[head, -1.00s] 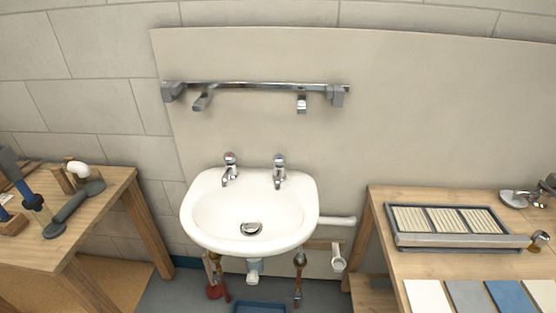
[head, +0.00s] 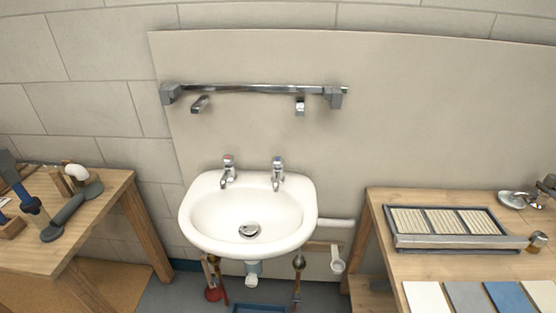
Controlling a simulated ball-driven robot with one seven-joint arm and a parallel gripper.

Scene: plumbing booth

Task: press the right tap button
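A white basin (head: 248,213) hangs on the pale wall panel in the middle of the head view. Two chrome taps stand on its back rim. The right tap (head: 278,174) has a button on top (head: 278,160) that looks bluish. The left tap (head: 229,172) has a reddish mark on its top. Neither tap is covered by anything. My gripper is not in the head view, so its place relative to the right tap cannot be seen.
A chrome bar (head: 255,89) with grey end blocks is on the panel above the basin. A wooden bench (head: 120,190) with tools stands left. Another bench (head: 385,215) at right holds a tray (head: 400,239) and tiles (head: 466,297). A blue bin (head: 258,309) lies below the basin.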

